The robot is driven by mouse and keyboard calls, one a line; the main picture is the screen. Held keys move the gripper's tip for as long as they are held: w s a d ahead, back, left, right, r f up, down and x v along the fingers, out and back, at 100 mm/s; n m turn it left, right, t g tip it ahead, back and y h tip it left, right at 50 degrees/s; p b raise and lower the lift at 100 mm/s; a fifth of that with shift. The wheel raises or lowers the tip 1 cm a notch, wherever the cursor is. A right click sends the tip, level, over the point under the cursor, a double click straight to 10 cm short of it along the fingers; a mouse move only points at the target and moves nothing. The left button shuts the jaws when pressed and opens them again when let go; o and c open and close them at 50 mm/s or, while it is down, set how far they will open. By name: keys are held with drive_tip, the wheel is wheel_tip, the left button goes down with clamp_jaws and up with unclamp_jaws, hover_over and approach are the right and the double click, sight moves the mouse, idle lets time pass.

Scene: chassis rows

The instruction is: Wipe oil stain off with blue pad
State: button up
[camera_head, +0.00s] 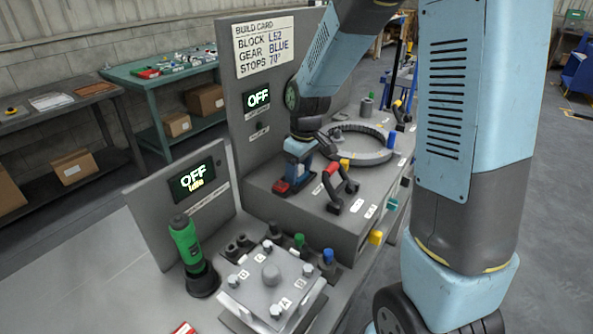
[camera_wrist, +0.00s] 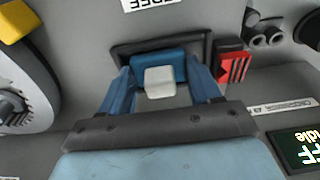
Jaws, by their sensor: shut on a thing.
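My gripper (camera_head: 298,168) points down at the grey bench block in the head view. In the wrist view, my gripper (camera_wrist: 160,72) has its two blue fingers on either side of the blue pad (camera_wrist: 172,57), which has a pale grey block on its near side. The fingers are shut on the pad. The pad shows over a dark rectangular recess or tray (camera_wrist: 128,50); I cannot tell whether it touches it. In the head view the pad is not clear against my blue fingers. I cannot make out an oil stain in either view.
A red ridged block (camera_wrist: 234,65) sits right beside the tray. A red-gripped handle (camera_head: 340,188) and a large grey ring (camera_head: 365,150) stand on the bench block. A green tool (camera_head: 187,245) and a bolted plate (camera_head: 270,285) are in front. An upright panel (camera_head: 240,110) stands behind.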

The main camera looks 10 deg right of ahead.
drive_tip(key=shift+s+a+r, duration=0.1)
drive_tip(key=shift+a+r, duration=0.05)
drive_tip(key=shift+r, duration=3.4)
